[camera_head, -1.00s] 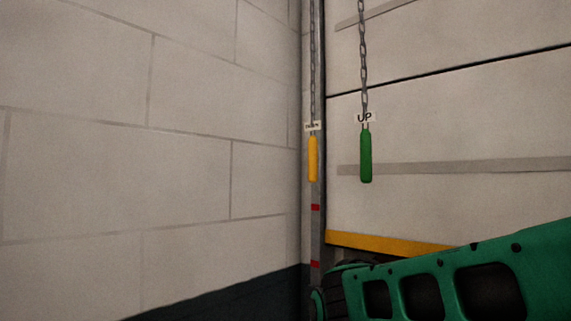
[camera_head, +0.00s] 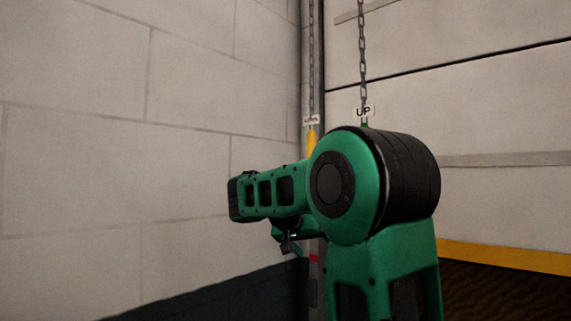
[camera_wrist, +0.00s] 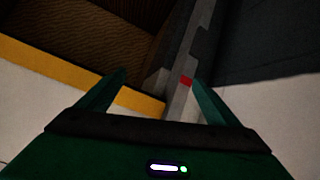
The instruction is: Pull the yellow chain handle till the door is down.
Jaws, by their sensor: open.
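The yellow handle (camera_head: 311,141) hangs on a grey chain (camera_head: 311,60) in the corner by the door frame; a small label sits above it. Only its top shows, because my arm hides the rest. The pale panelled door (camera_head: 500,105) stands partly raised, with a yellow strip (camera_head: 500,256) along its bottom edge and a dark opening below. My gripper (camera_wrist: 160,78) is open in the wrist view, with nothing between its fingers. No handle shows in the wrist view, so its distance from the yellow handle cannot be told.
A second chain (camera_head: 362,60) with an "UP" label (camera_head: 363,111) hangs just right of the yellow one; its green handle is almost wholly behind my arm. A pale block wall (camera_head: 80,150) with a dark base band lies left. A red-marked rail (camera_wrist: 186,80) shows in the wrist view.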

